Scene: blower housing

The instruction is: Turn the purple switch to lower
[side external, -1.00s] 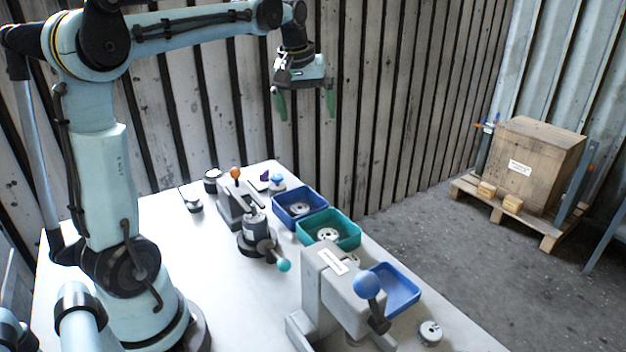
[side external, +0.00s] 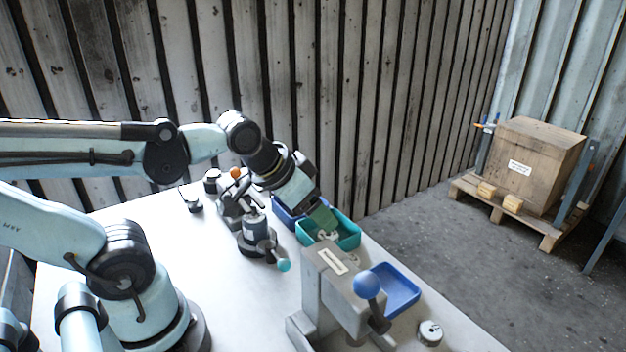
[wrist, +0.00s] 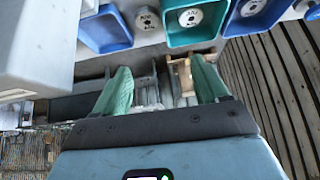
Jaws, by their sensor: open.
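No purple switch is visible now; my arm covers the spot in the side view where a small purple part showed a second ago. My gripper (side external: 323,216) is low over the table, tilted down to the right, by the teal bin. In the wrist view its two green fingers stand well apart with nothing between them (wrist: 160,78). From the side, one green finger shows above the teal bin's near-left edge; whether it touches the bin cannot be told.
The teal bin (side external: 351,243) holds a round metal part. A blue bin (side external: 406,281) is to its right, another (side external: 283,213) is partly behind my wrist. A grey press with a blue ball (side external: 366,285) and a fixture with a teal knob (side external: 284,265) stand nearby.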

